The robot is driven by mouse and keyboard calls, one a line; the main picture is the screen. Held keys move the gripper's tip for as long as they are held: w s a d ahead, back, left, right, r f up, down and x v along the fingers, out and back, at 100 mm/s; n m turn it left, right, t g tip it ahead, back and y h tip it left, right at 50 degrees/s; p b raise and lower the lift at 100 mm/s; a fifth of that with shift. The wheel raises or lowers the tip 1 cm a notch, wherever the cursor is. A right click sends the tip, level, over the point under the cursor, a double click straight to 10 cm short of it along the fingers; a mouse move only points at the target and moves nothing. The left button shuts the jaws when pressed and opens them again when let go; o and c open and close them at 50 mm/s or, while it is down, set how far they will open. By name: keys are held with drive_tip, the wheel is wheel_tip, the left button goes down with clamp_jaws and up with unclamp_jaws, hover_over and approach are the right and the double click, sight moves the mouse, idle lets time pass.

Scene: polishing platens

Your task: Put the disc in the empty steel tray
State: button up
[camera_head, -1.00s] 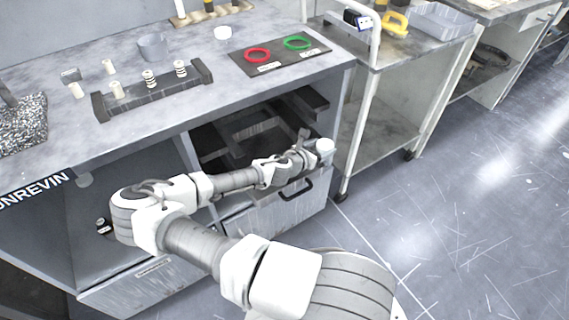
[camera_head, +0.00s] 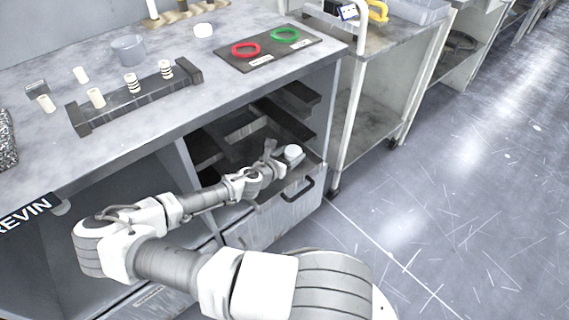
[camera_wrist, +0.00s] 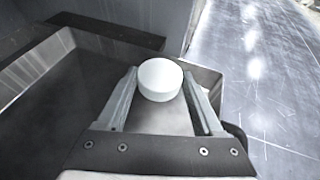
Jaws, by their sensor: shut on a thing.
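The white round disc (camera_wrist: 160,80) is between the fingertips of my gripper (camera_wrist: 160,92), which is shut on it. In the head view the disc (camera_head: 293,151) shows at the end of my arm, over the right part of an open drawer (camera_head: 262,222). Its flat top faces up. A grey tray (camera_head: 425,9) stands on the cart at the top right, cut by the picture's edge. Its inside is barely seen, so I cannot tell whether it is the empty steel tray.
The drawer has dark rims and dividers. On the counter are another white disc (camera_head: 203,30), a dark board (camera_head: 272,62) with red and green rings, a cup (camera_head: 128,49) and a rack (camera_head: 135,98) with small cylinders. The cart (camera_head: 352,125) stands right of the cabinet.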

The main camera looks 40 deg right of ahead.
drive_tip(key=shift+f+b, duration=1.55)
drive_tip(key=shift+f, duration=0.45)
drive_tip(key=shift+f, duration=0.2)
drive_tip(key=o, duration=1.5)
drive_tip(key=shift+c, duration=0.2)
drive_tip(key=shift+r, duration=0.2)
drive_tip(key=shift+a+r, duration=0.1)
drive_tip(key=shift+a, duration=0.1)
drive_tip(key=p+v, duration=0.3)
drive_tip(key=v, duration=0.8)
drive_tip(key=shift+s+a, duration=0.1)
drive_tip(key=shift+a, duration=0.05)
drive_tip(key=shift+s+a, duration=0.1)
